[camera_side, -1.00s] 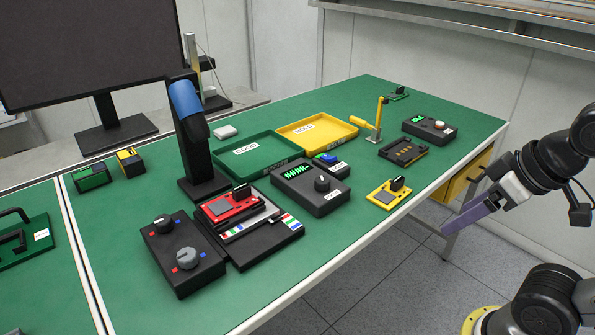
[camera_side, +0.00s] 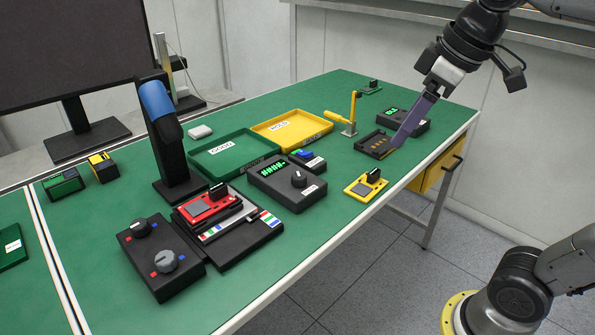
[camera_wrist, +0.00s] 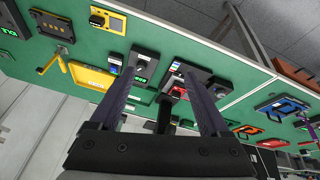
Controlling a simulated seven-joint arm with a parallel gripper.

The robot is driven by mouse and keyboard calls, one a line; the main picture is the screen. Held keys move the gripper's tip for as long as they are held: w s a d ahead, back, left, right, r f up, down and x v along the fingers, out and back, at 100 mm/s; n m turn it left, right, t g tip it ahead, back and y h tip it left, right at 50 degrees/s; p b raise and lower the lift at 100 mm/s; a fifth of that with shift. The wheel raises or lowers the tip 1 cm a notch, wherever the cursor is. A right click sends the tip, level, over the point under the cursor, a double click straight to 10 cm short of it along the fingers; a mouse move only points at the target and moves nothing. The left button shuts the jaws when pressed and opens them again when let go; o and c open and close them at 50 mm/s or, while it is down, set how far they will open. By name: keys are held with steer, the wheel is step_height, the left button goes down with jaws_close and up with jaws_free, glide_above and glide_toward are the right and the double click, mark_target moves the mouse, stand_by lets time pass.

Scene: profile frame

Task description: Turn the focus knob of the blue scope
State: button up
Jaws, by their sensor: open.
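The blue scope (camera_side: 158,100) is a black upright stand on a flat base with a blue upper tube, on the green bench in the side view. I cannot make out a knob on its body. My gripper (camera_side: 394,143) is open and empty, above the far right of the bench near a dark slotted tray, well away from the scope. In the wrist view both fingers (camera_wrist: 164,58) spread apart with nothing between them.
A red device (camera_side: 207,207) sits on a black fixture beside the knob box. A black meter (camera_side: 287,185) with a green display, a yellow board (camera_side: 365,187), and green (camera_side: 213,164) and yellow (camera_side: 270,125) trays crowd the bench. A large monitor (camera_side: 70,50) stands behind.

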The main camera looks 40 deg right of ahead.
steer(key=w+r, duration=0.2)
steer(key=w, duration=0.5)
steer(key=n+g, duration=0.2)
steer(key=g, duration=0.3)
glide_above(299, 175)
step_height(299, 175, down, 13)
step_height(299, 175, down, 14)
steer(key=shift+r, duration=0.1)
